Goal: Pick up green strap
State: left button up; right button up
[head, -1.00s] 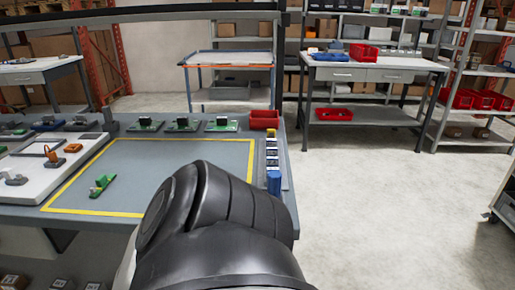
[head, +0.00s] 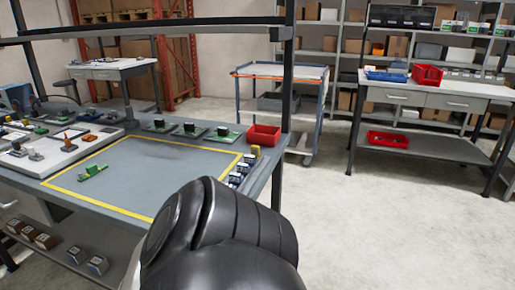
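A small green piece (head: 92,172) lies on the workbench, inside the left part of the yellow-outlined area (head: 150,210). It looks like a strap or clip with a raised bit, but it is too small to make out well. Neither gripper is in view. A large black link of my own arm fills the lower middle and hides the near right corner of the bench.
Green boards with black parts (head: 190,130) line the bench's back edge beside a red bin (head: 263,135). Several small blocks (head: 240,172) stand along its right side. A white tray (head: 50,150) holds parts at left. Floor (head: 360,220) at right is clear.

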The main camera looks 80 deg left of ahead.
aim_at(92, 169)
jog(key=u, duration=2.7)
